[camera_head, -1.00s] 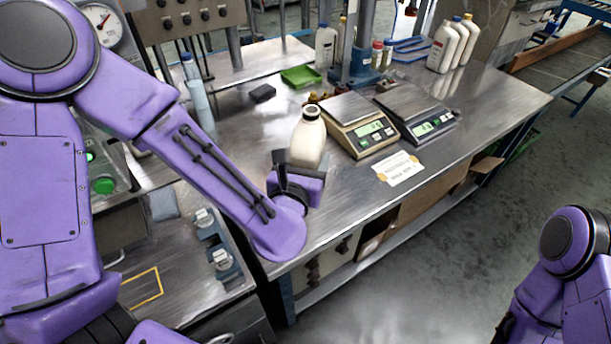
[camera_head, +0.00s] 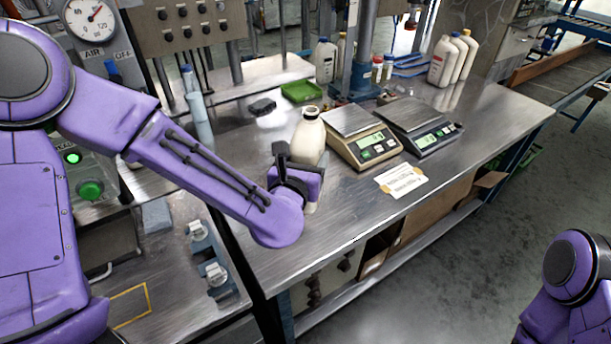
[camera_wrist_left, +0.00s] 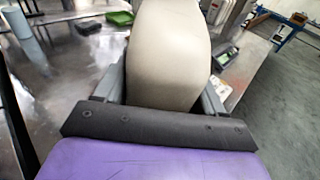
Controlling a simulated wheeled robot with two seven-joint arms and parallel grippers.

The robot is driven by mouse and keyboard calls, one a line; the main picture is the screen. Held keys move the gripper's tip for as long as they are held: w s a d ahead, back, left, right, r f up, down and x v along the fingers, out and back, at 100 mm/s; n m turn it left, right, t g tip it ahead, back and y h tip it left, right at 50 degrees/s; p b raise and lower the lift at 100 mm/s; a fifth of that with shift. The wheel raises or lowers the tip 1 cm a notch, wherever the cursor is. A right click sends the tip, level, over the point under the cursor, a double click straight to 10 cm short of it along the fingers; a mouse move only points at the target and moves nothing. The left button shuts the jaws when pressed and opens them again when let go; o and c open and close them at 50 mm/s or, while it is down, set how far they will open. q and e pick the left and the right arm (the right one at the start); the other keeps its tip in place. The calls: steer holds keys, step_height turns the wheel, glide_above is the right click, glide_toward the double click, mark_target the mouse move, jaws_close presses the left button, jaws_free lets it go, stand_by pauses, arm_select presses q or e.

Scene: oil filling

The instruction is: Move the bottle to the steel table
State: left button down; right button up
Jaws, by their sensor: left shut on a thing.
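A cream bottle (camera_head: 308,138) with a dark ring at its open mouth stands upright at the left part of the steel table (camera_head: 470,130). My left gripper (camera_head: 298,178) is shut on the bottle from the front, and its fingers lie on both sides of it in the left wrist view (camera_wrist_left: 165,95). The bottle is over the tabletop; its base is largely hidden by the gripper, so I cannot tell whether it touches the surface. My right arm shows at the lower right of the head view, but its gripper is out of view.
Two scales (camera_head: 362,138) stand just right of the bottle, with a paper label (camera_head: 401,181) in front. A green tray (camera_head: 301,91) and black block (camera_head: 262,107) lie behind. White bottles (camera_head: 442,62) stand at the back right. The front left tabletop is clear.

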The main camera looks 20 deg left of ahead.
arm_select(q)
steer(key=w+f+b, duration=0.1)
steer(key=w+f, duration=0.1)
steer(key=f, duration=0.1)
steer(key=w+a+f+b, duration=0.1)
steer(key=shift+w+a+f+b, duration=0.1)
steer(key=shift+w+f+b, duration=0.2)
steer(key=shift+w+f, duration=0.1)
steer(key=shift+w+a+f+b, duration=0.15)
steer(key=shift+w+f+b, duration=0.05)
steer(key=shift+f+b, duration=0.2)
step_height(320, 180, down, 3)
steer(key=shift+f+b, duration=0.1)
steer(key=shift+b, duration=1)
steer(key=shift+w, duration=0.1)
steer(key=shift+c, duration=0.5)
jaws_free()
